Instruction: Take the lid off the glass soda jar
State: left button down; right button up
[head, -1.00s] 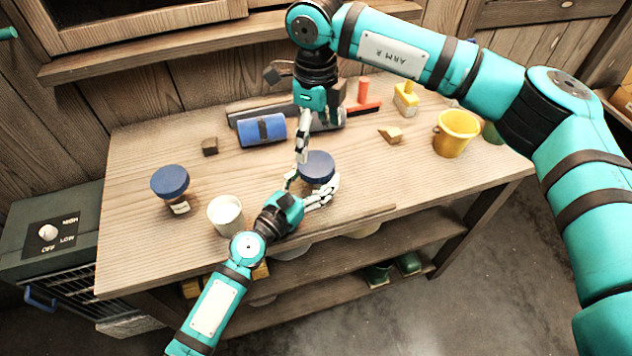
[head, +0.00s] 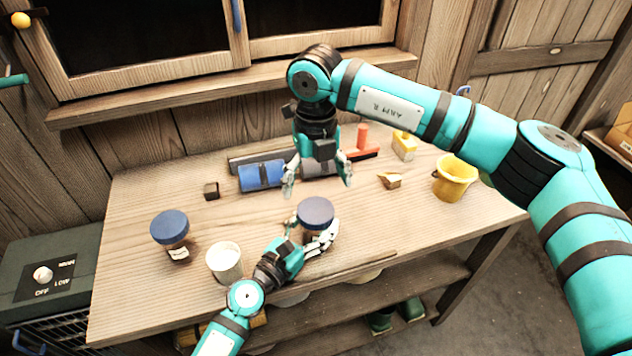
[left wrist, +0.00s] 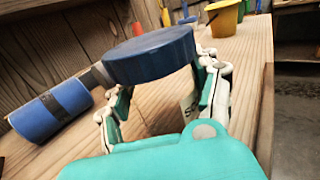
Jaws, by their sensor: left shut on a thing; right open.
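A glass jar with a round dark blue lid (head: 315,212) stands near the front middle of the bench. In the left wrist view the lid (left wrist: 150,56) sits on top of the clear jar body (left wrist: 158,112), and part of a pale label (left wrist: 189,104) shows a letter like S. My left gripper (head: 311,238) is shut around the jar body, below the lid. My right gripper (head: 318,186) is open and empty above and behind the lid, its fingers spread and pointing down. Most of the jar body is hidden in the head view.
A second blue-lidded jar (head: 170,232) stands at the left, beside a white cup (head: 225,262). Behind are a blue roll (head: 262,176), a small dark block (head: 211,191) and an orange tool (head: 364,145). A yellow bucket (head: 455,178) stands at the right.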

aim_at(316, 209)
jog(key=m, duration=0.6)
jog(key=shift+m, duration=0.3)
jog(key=m, duration=0.3)
jog(key=shift+m, duration=0.4)
jog(key=m, duration=0.3)
jog(key=shift+f+m, duration=0.1)
jog(key=shift+m, duration=0.2)
jog(key=shift+f, duration=3.9)
